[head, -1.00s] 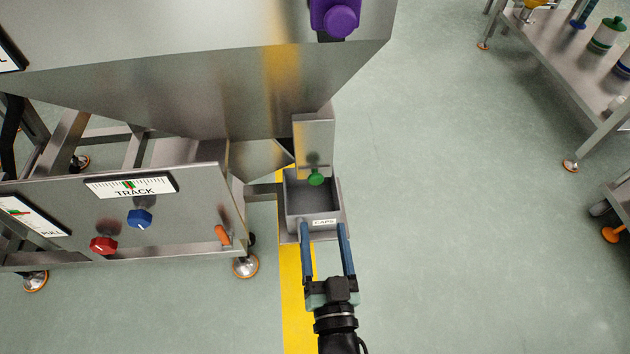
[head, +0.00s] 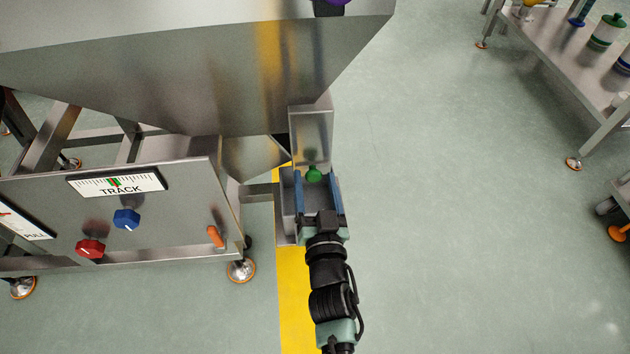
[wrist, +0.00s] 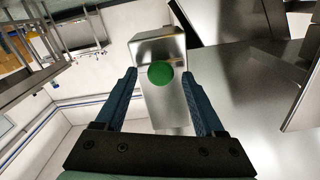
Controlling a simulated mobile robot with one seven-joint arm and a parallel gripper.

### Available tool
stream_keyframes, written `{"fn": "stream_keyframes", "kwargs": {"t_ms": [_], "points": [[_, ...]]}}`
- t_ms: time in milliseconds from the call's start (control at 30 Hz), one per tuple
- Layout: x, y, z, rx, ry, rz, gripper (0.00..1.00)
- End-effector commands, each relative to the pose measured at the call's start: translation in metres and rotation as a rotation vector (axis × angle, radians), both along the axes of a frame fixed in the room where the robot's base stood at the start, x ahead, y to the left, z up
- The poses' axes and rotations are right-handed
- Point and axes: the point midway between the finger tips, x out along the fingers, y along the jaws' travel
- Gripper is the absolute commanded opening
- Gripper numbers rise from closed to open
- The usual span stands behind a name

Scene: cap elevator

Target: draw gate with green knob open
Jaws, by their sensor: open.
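The green knob (head: 314,174) sits on the lower front of the metal gate (head: 311,135) under the big hopper. In the wrist view the knob (wrist: 161,74) is in front of the shiny gate plate (wrist: 166,107). My gripper (head: 317,176) is open, with its two blue fingers on either side of the knob in the head view. In the wrist view the fingers (wrist: 166,76) flank the knob with a gap on each side. Whether the fingertips reach as deep as the knob is hard to tell. Nothing is held.
A grey bin (head: 288,207) stands below the gate, partly hidden by my gripper. The hopper (head: 190,85) hangs above. A panel with red (head: 90,249) and blue knobs (head: 127,219) and an orange lever (head: 215,237) is at left.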

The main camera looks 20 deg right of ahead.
Motion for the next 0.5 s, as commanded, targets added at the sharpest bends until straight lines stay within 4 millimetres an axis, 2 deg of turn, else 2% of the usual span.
{"fn": "stream_keyframes", "kwargs": {"t_ms": [367, 500], "points": [[0.005, -0.0009, -0.0001, 0.0, 0.0, 0.001, 0.71], [0.0048, -0.0009, -0.0001, 0.0, 0.0, 0.001, 0.46]]}}
